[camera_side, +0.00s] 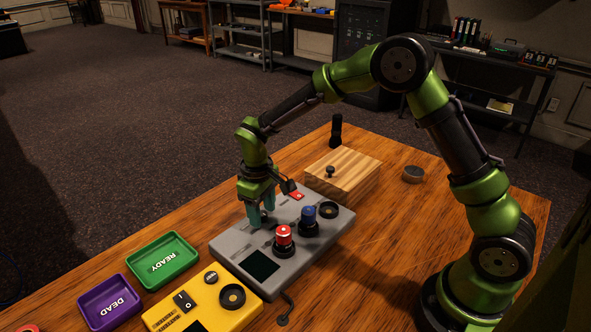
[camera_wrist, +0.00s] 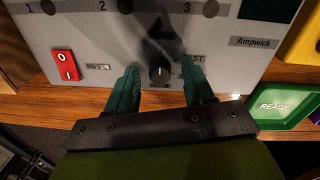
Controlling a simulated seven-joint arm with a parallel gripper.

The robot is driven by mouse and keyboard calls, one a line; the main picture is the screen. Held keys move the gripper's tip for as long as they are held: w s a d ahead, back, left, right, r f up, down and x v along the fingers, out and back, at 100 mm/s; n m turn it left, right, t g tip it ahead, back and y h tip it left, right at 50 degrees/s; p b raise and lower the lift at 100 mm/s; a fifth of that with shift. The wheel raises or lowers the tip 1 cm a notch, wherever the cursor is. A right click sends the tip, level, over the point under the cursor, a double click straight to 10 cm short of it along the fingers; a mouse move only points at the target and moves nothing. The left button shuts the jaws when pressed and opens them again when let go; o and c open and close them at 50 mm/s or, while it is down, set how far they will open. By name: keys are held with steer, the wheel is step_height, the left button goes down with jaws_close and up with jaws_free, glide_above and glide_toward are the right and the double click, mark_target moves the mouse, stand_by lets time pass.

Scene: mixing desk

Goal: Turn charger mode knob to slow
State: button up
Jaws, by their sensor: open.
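The grey charger (camera_side: 238,244) lies on the wooden table, with a red and a blue cylinder standing in it. In the wrist view its black mode knob (camera_wrist: 160,72) has a white pointer mark, and a label ending in "ST" shows to its right. My gripper (camera_side: 261,216) is over the charger's far edge. In the wrist view my open gripper (camera_wrist: 160,75) has one green finger on each side of the knob, with visible gaps. I cannot tell how low the fingertips are.
The red cylinder (camera_side: 284,235) and blue cylinder (camera_side: 309,215) stand near my gripper. A red switch (camera_wrist: 65,65) is on the charger. A wooden box (camera_side: 345,168), yellow device (camera_side: 205,300), green READY tray (camera_side: 162,262) and purple DEAD tray (camera_side: 110,302) are around it.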

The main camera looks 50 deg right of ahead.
mark_target(266, 226)
step_height(266, 226, up, 17)
steer(key=shift+a, duration=0.4)
steer(key=shift+s+f, duration=0.1)
steer(key=s+d+r+m+t+y, duration=0.1)
steer(key=s+m+t, duration=0.1)
steer(key=s, duration=0.5)
steer(key=s+d+r+m+t, duration=0.1)
steer(key=s+d+m+t, duration=0.1)
steer(key=s, duration=0.5)
steer(key=s+d+r+m+t+y, duration=0.1)
steer(key=s+d+m+t, duration=0.1)
steer(key=s, duration=0.5)
steer(key=shift+s+r+t+y, duration=0.3)
steer(key=shift+s+t, duration=0.1)
steer(key=shift+t, duration=0.1)
